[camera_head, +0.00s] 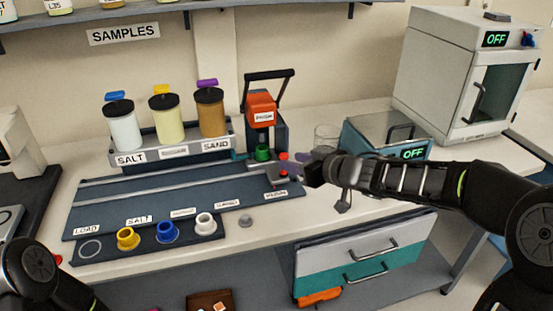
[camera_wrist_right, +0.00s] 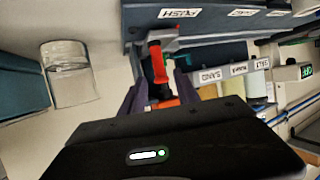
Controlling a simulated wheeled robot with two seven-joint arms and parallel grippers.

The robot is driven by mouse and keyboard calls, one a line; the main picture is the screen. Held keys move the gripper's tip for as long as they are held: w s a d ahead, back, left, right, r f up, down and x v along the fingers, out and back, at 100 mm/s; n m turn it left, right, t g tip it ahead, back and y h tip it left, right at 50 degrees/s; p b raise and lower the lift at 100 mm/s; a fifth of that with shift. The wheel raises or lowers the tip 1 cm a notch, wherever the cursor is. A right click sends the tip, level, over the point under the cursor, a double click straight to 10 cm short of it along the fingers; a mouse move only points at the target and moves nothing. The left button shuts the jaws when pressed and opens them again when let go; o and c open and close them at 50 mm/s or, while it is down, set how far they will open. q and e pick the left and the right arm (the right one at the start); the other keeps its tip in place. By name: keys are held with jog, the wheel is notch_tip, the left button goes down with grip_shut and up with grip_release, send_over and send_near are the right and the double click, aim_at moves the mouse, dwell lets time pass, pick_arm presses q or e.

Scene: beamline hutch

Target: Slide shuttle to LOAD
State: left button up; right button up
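The shuttle (camera_head: 281,177), a small grey carriage with a red handle, sits at the right end of the rail board (camera_head: 180,196), by the rightmost label. The LOAD label (camera_head: 86,230) is at the board's left end. My right gripper (camera_head: 291,168) reaches in from the right at the shuttle. In the right wrist view, the red handle (camera_wrist_right: 158,65) stands between my two dark fingers, which look apart with slight gaps beside it; contact is not clear. Only a left arm link shows at lower left; my left gripper is out of view.
An orange press (camera_head: 261,108) stands behind the shuttle, with a green piece (camera_head: 262,153) below. Salt and sand jars (camera_head: 210,112) stand behind the rail. Yellow, blue and white cups (camera_head: 168,232) sit in front. A glass beaker (camera_head: 326,136) and blue balance (camera_head: 365,140) stand at right.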

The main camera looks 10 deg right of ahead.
aim_at(277, 170)
jog(key=b+x, duration=0.2)
jog(key=x, duration=0.5)
jog(key=shift+w+a+f, duration=0.1)
jog(key=shift+w+a, duration=0.1)
jog(key=shift+w, duration=0.15)
jog(key=shift+c, duration=0.5)
grip_shut()
dwell(0.6)
